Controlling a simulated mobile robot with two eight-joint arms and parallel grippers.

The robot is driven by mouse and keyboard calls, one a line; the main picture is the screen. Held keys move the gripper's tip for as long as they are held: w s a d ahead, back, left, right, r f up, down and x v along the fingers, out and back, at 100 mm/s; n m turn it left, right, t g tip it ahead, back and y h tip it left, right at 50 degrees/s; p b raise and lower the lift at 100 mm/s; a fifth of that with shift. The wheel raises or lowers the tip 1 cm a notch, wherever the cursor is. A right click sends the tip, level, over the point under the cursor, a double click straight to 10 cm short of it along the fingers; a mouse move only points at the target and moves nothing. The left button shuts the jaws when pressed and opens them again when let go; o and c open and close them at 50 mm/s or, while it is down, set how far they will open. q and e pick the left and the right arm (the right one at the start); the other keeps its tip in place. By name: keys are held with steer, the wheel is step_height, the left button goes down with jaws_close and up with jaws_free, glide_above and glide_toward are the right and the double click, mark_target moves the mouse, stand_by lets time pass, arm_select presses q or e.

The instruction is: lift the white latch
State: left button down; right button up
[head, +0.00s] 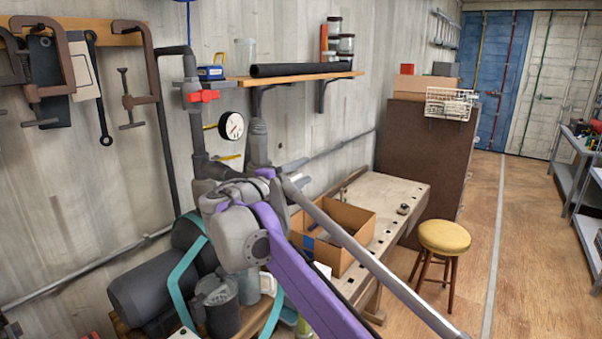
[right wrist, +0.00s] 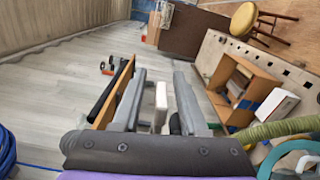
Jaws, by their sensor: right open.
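My right gripper (head: 298,172) is raised near the grey wall, to the right of the pressure gauge and below the wooden shelf. In the right wrist view its two grey fingers (right wrist: 160,76) stand apart, open. A small white upright piece (right wrist: 161,98) shows in the gap between them, touching neither finger as far as I can see. It may be the white latch; its base and mounting are hard to make out. I cannot pick it out in the head view, where the gripper and arm cover that stretch of wall. My left gripper is not in view.
The wooden shelf (head: 290,80) carries a black tube and jars. A gauge (head: 231,125) and red-handled valve (head: 203,96) sit on pipes at left. Below are a workbench (head: 385,195) with a cardboard box (head: 355,222), and a yellow stool (head: 444,237).

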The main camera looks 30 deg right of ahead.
mark_target(288, 180)
steer(key=b+v, duration=0.1)
steer(key=v, duration=0.9)
steer(key=shift+s+a, duration=0.15)
steer(key=shift+a, duration=0.2)
steer(key=shift+f, duration=0.1)
steer(key=s+d+f+m+g+y, duration=0.1)
steer(key=s+f+y, duration=0.3)
steer(key=f, duration=0.6)
steer(key=s+d+f+g+y, duration=0.1)
steer(key=s+f+y, duration=0.2)
steer(key=s+f, duration=0.5)
steer(key=s+a+f+m+y, duration=0.1)
steer(key=s+a+f+y, duration=0.2)
steer(key=f, duration=0.5)
steer(key=s+a+f+m+y, duration=0.2)
steer(key=s+a+f+y, duration=0.1)
steer(key=f, duration=0.5)
steer(key=s+a+f+m+y, duration=0.2)
steer(key=s+a+f+y, duration=0.1)
steer(key=s+f, duration=0.3)
step_height(288, 180, down, 2)
steer(key=shift+s+a+f+t+y, duration=0.3)
steer(key=shift+a+t, duration=0.1)
steer(key=shift+a, duration=0.25)
